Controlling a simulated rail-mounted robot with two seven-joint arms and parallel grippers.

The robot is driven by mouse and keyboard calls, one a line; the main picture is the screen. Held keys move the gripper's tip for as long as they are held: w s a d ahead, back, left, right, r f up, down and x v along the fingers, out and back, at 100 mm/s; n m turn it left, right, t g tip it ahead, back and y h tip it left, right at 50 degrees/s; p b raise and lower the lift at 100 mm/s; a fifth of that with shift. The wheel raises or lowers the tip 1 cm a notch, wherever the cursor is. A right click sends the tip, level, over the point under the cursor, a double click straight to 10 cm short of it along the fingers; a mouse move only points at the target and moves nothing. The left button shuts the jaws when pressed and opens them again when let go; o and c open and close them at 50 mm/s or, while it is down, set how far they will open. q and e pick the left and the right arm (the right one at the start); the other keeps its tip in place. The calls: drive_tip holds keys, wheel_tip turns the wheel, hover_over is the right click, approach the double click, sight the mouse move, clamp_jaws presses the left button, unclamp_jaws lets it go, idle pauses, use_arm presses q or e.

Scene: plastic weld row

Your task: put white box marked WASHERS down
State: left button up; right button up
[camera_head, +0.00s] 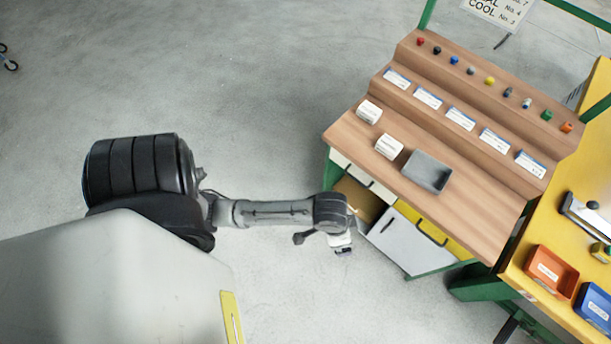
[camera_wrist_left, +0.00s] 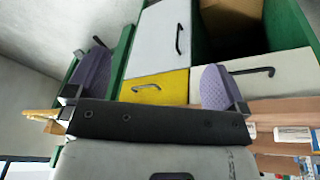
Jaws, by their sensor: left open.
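Two small white boxes stand on the wooden bench top in the head view. One box (camera_head: 369,111) is near the left edge, and the other box (camera_head: 388,146) is beside the grey tray (camera_head: 427,171). Their lettering is too small to read, so I cannot tell which is marked WASHERS. My left gripper (camera_head: 343,246) is beside the bench's front, lower than its top and apart from both boxes. In the left wrist view its two purple pads (camera_wrist_left: 154,78) are wide apart with nothing between them. My right gripper is out of view.
Under the bench are white and yellow fronts (camera_head: 405,246) with black handles and an open compartment (camera_head: 360,197) with a brown inside. Stepped shelves behind hold labels and several coloured parts. A yellow table (camera_head: 520,268) with orange (camera_head: 550,271) and blue bins stands right.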

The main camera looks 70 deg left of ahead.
use_arm(q)
drive_tip(key=shift+t+y, duration=0.5)
drive_tip(key=s+r, duration=0.1)
drive_tip(key=s, duration=0.4)
drive_tip(key=s+r, duration=0.1)
drive_tip(key=s, duration=0.2)
drive_tip(key=shift+s+a+r, duration=0.35)
drive_tip(key=shift+a, duration=0.05)
drive_tip(key=shift+s+a+r, duration=0.2)
drive_tip(key=shift+s+r, duration=0.05)
drive_tip(key=shift+s, duration=0.2)
